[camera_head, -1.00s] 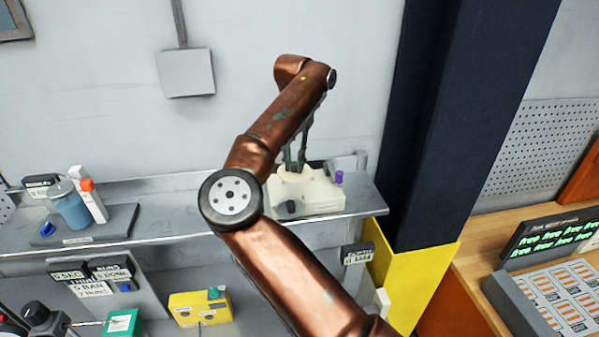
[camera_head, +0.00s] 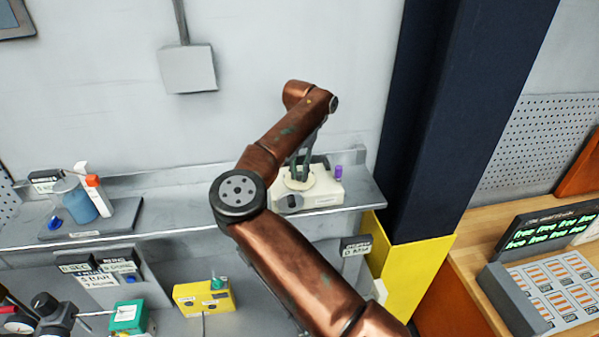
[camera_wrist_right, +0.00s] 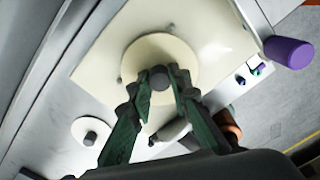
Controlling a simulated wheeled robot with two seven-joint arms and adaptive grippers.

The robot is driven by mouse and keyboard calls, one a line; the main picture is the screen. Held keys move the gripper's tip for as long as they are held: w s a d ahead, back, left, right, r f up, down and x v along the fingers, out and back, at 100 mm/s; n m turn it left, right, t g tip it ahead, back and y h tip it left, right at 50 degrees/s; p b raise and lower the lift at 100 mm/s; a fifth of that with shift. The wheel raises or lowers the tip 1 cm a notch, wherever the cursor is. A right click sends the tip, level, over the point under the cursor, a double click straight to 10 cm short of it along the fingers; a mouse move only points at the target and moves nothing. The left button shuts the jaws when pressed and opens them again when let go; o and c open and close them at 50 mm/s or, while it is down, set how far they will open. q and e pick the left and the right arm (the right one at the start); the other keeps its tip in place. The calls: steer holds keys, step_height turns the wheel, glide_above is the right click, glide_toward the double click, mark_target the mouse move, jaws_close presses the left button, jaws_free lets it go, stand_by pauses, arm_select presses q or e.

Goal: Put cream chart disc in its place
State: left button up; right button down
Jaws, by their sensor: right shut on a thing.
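The cream chart disc (camera_wrist_right: 178,55) lies over the cream box-shaped device (camera_wrist_right: 105,65) in the right wrist view. My right gripper (camera_wrist_right: 160,82) is shut on the disc's dark central knob. In the head view the right gripper (camera_head: 300,178) points down at the device (camera_head: 322,195) on the shelf, with the disc (camera_head: 296,181) under its fingers. I cannot tell whether the disc touches the device's top.
A purple cap (camera_wrist_right: 288,52) sticks up at the device's right side. A small white disc (camera_wrist_right: 90,131) with a dark knob is at its lower left. The grey shelf (camera_head: 190,213) is clear left of the device. A spray bottle (camera_head: 98,193) stands farther left.

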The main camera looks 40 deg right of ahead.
mark_target(299, 173)
steer(key=shift+f, duration=0.15)
steer(key=c, duration=1.8)
jaws_free()
steer(key=shift+r, duration=0.3)
step_height(299, 173, up, 12)
steer(key=b, duration=0.2)
steer(key=shift+f, duration=0.1)
